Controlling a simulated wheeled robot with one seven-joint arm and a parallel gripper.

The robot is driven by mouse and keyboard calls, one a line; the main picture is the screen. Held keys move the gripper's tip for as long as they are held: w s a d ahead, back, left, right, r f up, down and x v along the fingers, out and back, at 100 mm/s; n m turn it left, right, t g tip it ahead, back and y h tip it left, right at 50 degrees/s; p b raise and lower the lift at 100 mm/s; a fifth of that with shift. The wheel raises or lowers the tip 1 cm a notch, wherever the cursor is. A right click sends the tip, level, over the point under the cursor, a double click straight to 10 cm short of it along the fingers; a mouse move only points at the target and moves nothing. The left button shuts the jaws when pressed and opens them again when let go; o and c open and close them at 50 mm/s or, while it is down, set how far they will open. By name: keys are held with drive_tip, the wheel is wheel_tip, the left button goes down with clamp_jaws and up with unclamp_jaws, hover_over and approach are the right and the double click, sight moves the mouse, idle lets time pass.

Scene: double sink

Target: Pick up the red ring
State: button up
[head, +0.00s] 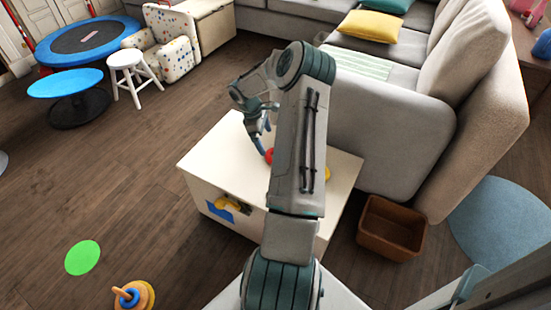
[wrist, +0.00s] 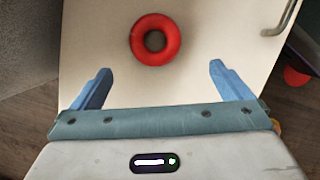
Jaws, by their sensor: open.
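The red ring (wrist: 155,39) lies flat on the top of a cream-white chest (wrist: 95,35) in the wrist view. In the head view only a small part of the red ring (head: 269,156) shows, next to my gripper (head: 262,141) and partly hidden by my arm. My gripper also shows in the wrist view (wrist: 158,80), with its two blue fingers spread wide and nothing between them. The ring is ahead of the fingertips, roughly centred between them, and apart from them.
A yellow object (head: 327,174) shows behind my arm on the chest (head: 207,170). A brown bin (head: 391,229) stands at the chest's right, beside the grey sofa (head: 385,130). A stacking toy (head: 133,297) and a green disc (head: 82,257) are on the floor at left. The floor between is clear.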

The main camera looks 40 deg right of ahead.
sight(268, 154)
drive_tip(key=x, duration=0.4)
drive_tip(key=shift+f+b, duration=0.1)
drive_tip(key=shift+b, duration=0.3)
drive_tip(key=f, duration=0.1)
drive_tip(key=d+f+b, duration=0.1)
drive_tip(key=s+f, duration=0.1)
drive_tip(key=shift+d+f+b, duration=0.1)
drive_tip(key=shift+d+b, duration=0.2)
drive_tip(key=shift+d, duration=0.05)
drive_tip(key=shift+s+d+f, duration=0.1)
drive_tip(key=shift+s+f, duration=0.05)
drive_tip(key=shift+f, duration=0.45)
drive_tip(key=c, duration=1.1)
